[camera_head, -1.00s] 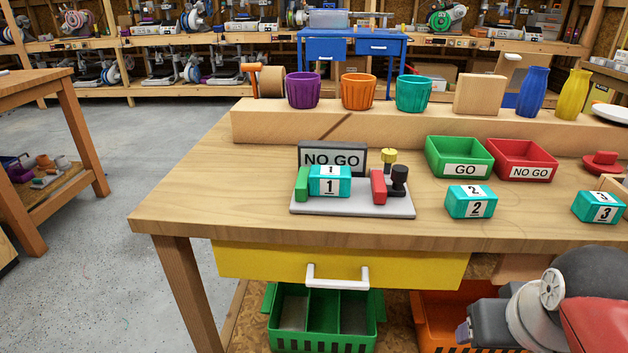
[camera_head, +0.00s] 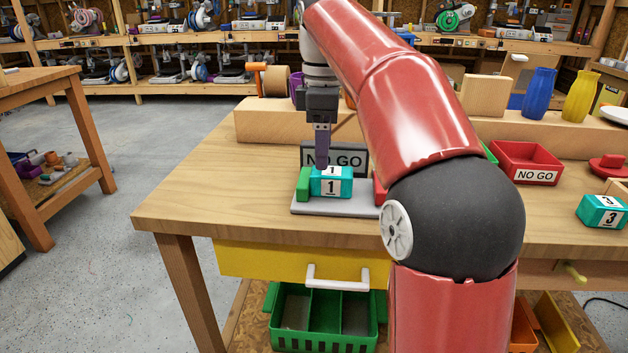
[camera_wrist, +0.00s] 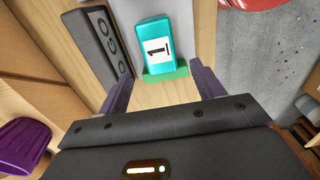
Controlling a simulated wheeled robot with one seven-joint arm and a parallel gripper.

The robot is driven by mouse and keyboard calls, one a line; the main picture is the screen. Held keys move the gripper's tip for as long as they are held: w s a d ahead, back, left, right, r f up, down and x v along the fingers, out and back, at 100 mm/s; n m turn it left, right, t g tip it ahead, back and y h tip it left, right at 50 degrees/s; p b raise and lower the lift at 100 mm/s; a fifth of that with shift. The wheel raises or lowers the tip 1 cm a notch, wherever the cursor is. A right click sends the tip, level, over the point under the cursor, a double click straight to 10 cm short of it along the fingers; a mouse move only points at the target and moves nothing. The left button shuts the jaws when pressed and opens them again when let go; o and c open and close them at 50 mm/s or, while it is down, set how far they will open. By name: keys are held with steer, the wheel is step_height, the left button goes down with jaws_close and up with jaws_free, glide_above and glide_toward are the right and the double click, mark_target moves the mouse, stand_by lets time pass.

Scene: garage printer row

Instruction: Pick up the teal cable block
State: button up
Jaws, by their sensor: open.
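The teal cable block labelled 1 (camera_head: 331,186) sits on a light grey fixture plate (camera_head: 335,209) on the bench, beside a green end piece (camera_head: 303,185). My gripper (camera_head: 322,164) points down just above and behind this block, its tips overlapping the block's top edge in the head view. In the wrist view the block (camera_wrist: 154,44) lies ahead between the lines of my two spread fingers (camera_wrist: 160,76), and the gripper is open and empty. Another teal block labelled 3 (camera_head: 601,212) lies at the right. My arm hides the block labelled 2.
The dark NO GO sign (camera_head: 350,160) stands close behind the block. A wooden ledge (camera_head: 262,122) runs along the bench's back, with vases and cups on it. A red NO GO tray (camera_head: 527,164) is at right. The bench's left part is clear.

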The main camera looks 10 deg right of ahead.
mark_target(332, 171)
steer(key=f, duration=0.2)
steer(key=d+f, duration=0.1)
steer(key=f, duration=0.1)
steer(key=f+b, duration=0.1)
steer(key=shift+s+d+f, duration=0.25)
steer(key=shift+s+f, duration=0.1)
steer(key=shift+f, duration=0.5)
steer(key=c, duration=1.2)
steer(key=shift+r, duration=0.15)
step_height(332, 171, up, 9)
steer(key=shift+w+f+p, duration=0.1)
steer(key=shift+f+p, duration=0.05)
steer(key=shift+p, duration=0.35)
steer(key=shift+r, duration=0.55)
